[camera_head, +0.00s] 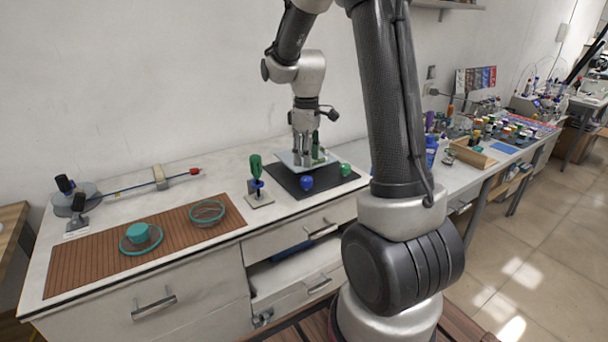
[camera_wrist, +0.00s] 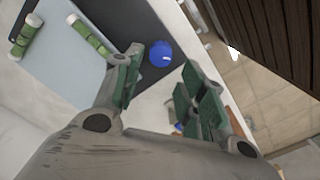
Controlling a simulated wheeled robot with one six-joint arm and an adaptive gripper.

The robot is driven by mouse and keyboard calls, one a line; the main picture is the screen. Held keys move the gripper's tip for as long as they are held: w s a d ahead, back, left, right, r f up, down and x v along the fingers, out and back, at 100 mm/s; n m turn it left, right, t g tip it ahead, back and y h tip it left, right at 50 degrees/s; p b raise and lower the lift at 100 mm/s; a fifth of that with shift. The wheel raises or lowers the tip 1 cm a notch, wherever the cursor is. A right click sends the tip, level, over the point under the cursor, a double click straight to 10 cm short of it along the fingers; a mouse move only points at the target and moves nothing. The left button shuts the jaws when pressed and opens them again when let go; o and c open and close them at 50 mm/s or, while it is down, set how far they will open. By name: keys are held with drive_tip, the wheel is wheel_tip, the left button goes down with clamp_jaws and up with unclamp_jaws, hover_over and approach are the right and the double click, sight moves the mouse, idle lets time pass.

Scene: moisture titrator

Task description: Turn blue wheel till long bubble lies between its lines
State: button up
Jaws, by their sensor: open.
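The blue wheel (camera_head: 306,184) sits at the front edge of a pale plate (camera_head: 288,158) on a dark mat (camera_head: 283,182). In the wrist view the blue wheel (camera_wrist: 160,54) shows in the gap between my fingertips, with a small white mark on it. My gripper (camera_head: 308,162) points down above the plate, behind the blue wheel; in the wrist view my gripper (camera_wrist: 163,62) is open and empty. Two green level vials, a longer one (camera_wrist: 90,35) and a shorter one (camera_wrist: 25,36), lie on the plate. Their bubbles and lines are too small to read.
A green wheel (camera_head: 346,170) is right of the blue one. A green-handled tool (camera_head: 256,170) stands on a small base to the left. A drawer below stands partly open.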

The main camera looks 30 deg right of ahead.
sight(306, 178)
drive_tip(key=shift+f+n, duration=0.3)
wheel_tip(306, 178, down, 7)
drive_tip(key=shift+f, duration=0.1)
drive_tip(key=c, duration=0.7)
